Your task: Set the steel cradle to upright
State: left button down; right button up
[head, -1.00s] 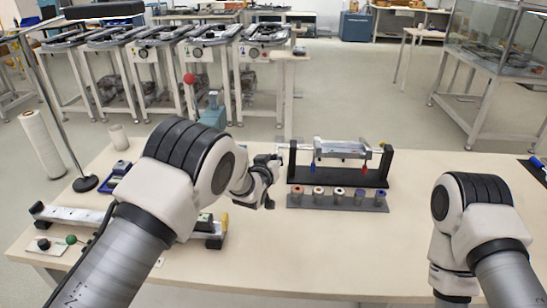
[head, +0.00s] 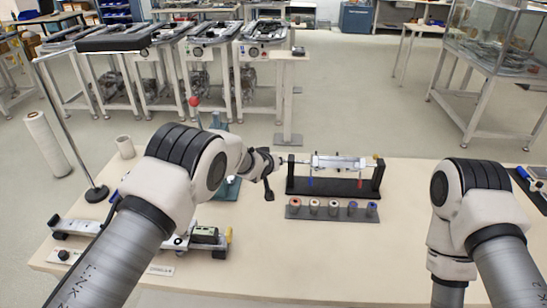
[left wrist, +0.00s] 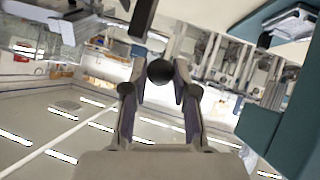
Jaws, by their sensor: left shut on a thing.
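The steel cradle (head: 338,163) is a pale metal frame hung between the two posts of a black stand (head: 333,187). A blue tab (head: 310,182) and a red tab (head: 360,183) hang from its underside. My left gripper (head: 272,171) is at the cradle's left end, beside a thin shaft. In the left wrist view its fingers (left wrist: 160,88) are closed around a round black knob (left wrist: 160,71). The knob's link to the cradle is hard to see. My right arm is at the right; its gripper is out of view.
A dark rack of several round spools (head: 333,213) lies just in front of the stand. A levelled rail (head: 205,237) lies at front left. A blue-green device (head: 226,188) stands behind my left arm. The table is clear between the rack and my right arm.

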dwell(0.3)
pick_arm(q)
jog(key=c, duration=0.9)
grip_release()
jog(key=shift+w, duration=0.1)
jog(key=v, duration=1.2)
jog(key=shift+d, duration=0.1)
